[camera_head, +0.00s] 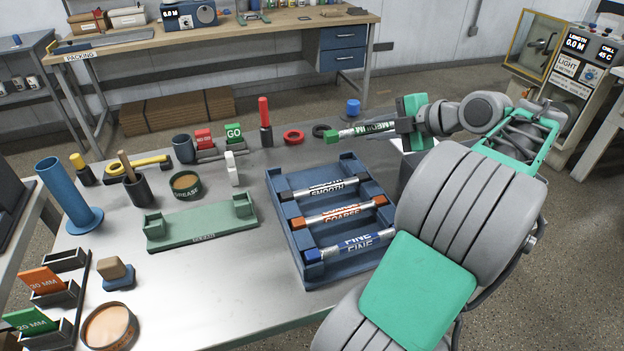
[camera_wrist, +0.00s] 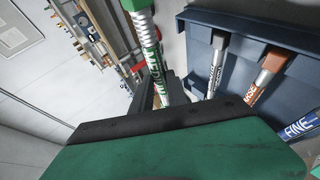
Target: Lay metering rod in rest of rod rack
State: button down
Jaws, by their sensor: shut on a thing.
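My gripper (camera_head: 402,125) is shut on the metering rod (camera_head: 368,130), a rod with a green end and the word MEDIUM on it. The rod is held roughly level above the table, behind the far edge of the blue rod rack (camera_head: 285,185). In the wrist view the rod (camera_wrist: 148,45) runs up from between the dark fingers, beside the rack (camera_wrist: 190,62). The rack holds three rods: a black-ended SMOOTH rod (camera_head: 335,187), an orange-ended COARSE rod (camera_head: 340,211) and a blue-ended FINE rod (camera_head: 350,244). Part of the rack's right side is hidden by my arm.
A green two-post holder (camera_head: 200,222) stands left of the rack, with nothing lying across it.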

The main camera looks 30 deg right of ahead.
aim_at(345, 138)
jog(key=w+a+f, duration=0.1)
jog(key=w+a, duration=0.1)
jog(key=w+a+f, duration=0.1)
jog(key=w+a, duration=0.1)
jog(key=w+a+f, duration=0.2)
jog(key=shift+w+f, duration=0.1)
jog(key=shift+w, duration=0.15)
jog(key=w+a+f, duration=0.1)
jog(key=f, duration=0.1)
jog(key=w+a+f, duration=0.1)
jog(key=f, duration=0.1)
jog(key=w+a+f, duration=0.1)
jog(key=w+f, duration=0.1)
jog(key=shift+a+f, duration=0.2)
jog(key=shift+a, duration=0.1)
notch_tip(345, 138, down, 3)
jog(key=shift+d, duration=0.1)
jog(key=c, duration=1.3)
grip_release()
jog(key=v, duration=1.2)
